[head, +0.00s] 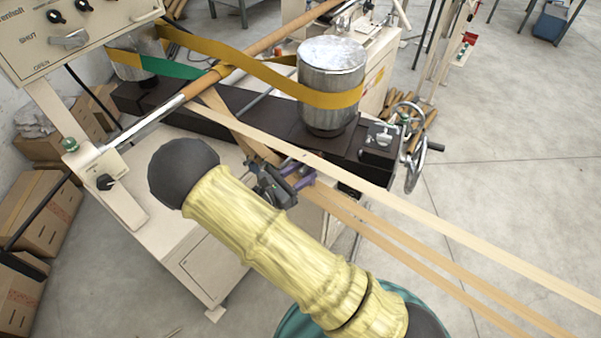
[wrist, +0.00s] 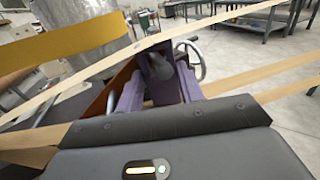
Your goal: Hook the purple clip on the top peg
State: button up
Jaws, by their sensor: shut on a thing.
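My gripper (head: 302,180) is at the end of my yellow-sleeved arm, beside the pale paper strips. In the wrist view its two purple fingers (wrist: 158,92) are shut on the purple clip (wrist: 150,62). The clip is a dark purple piece standing up between the fingers, with a grey rounded part in front of it. A pale strip crosses close in front of the clip; I cannot tell whether they touch. In the head view the clip is too small to tell apart from the purple fingers. I cannot make out the top peg for certain in either view.
A steel drum (head: 330,75) with a yellow belt (head: 240,65) stands on the dark machine beam (head: 230,118). A handwheel (head: 413,150) is at its right end. Paper strips (head: 450,235) run to the lower right. Open floor (head: 520,190) lies at right.

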dwell(0.3)
jog(key=o, duration=1.1)
jog(key=shift+c, duration=0.2)
jog(key=shift+a, duration=0.1)
jog(key=b+v, duration=0.5)
jog(key=v, duration=1.2)
jog(key=shift+s, duration=0.15)
